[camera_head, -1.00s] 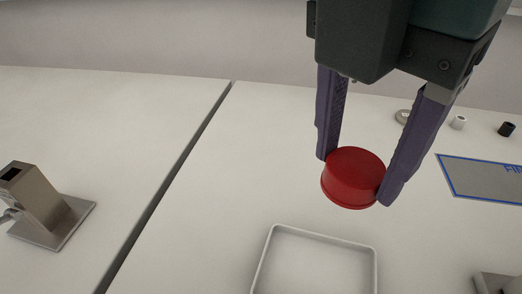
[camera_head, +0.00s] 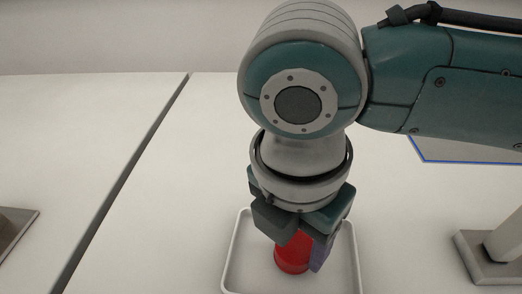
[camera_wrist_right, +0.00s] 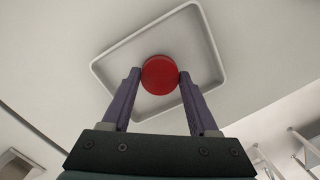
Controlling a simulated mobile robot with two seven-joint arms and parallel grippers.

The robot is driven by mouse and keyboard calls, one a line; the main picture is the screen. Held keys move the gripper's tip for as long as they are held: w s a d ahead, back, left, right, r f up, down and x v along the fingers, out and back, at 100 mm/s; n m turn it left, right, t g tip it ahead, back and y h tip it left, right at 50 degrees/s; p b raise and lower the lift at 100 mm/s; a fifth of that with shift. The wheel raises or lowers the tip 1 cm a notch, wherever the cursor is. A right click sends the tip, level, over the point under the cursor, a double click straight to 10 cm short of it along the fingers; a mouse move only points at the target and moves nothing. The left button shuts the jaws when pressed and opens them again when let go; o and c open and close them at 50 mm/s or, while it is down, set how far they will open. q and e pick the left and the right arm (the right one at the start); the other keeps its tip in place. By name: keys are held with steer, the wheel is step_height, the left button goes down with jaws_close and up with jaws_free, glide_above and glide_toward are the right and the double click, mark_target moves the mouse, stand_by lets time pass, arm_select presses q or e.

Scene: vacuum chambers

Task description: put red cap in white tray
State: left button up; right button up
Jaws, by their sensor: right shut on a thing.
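The red cap (camera_head: 291,256) is round. It is between the purple fingers of my right gripper (camera_head: 300,262), which is shut on it. In the right wrist view the cap (camera_wrist_right: 160,75) sits between the two fingertips, inside the outline of the white tray (camera_wrist_right: 216,55). In the head view the white tray (camera_head: 229,262) is a shallow rectangle with a raised rim, below and around the gripper. I cannot tell whether the cap touches the tray floor. My arm hides part of the tray's far side. My left gripper is not in view.
A metal stand base (camera_head: 487,257) is to the right of the tray. A flat metal plate (camera_head: 14,229) lies at the far left, across a dark seam (camera_head: 130,170) in the table. A grey blue-edged mat (camera_head: 460,152) is partly behind my arm. The table left of the tray is clear.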

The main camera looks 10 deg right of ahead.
mark_target(287, 254)
steer(key=shift+f, duration=0.6)
steer(key=shift+f, duration=0.1)
steer(key=o, duration=1.3)
step_height(287, 254, up, 11)
steer(key=a+p, duration=0.1)
steer(key=p, duration=0.2)
steer(key=s+a+m+y, duration=0.4)
steer(key=s+a+m, duration=0.1)
steer(key=a, duration=0.1)
steer(key=s+d+f+m+t+h, duration=0.1)
steer(key=s+d+f+m, duration=0.1)
steer(key=d+m, duration=0.6)
steer(key=s+d+f+m+t+h, duration=0.1)
steer(key=s+d+f+m, duration=0.2)
steer(key=s+d+m, duration=0.2)
steer(key=d+m, duration=0.3)
steer(key=m, duration=0.2)
steer(key=shift+d+t+h, duration=0.3)
steer(key=shift+t, duration=0.1)
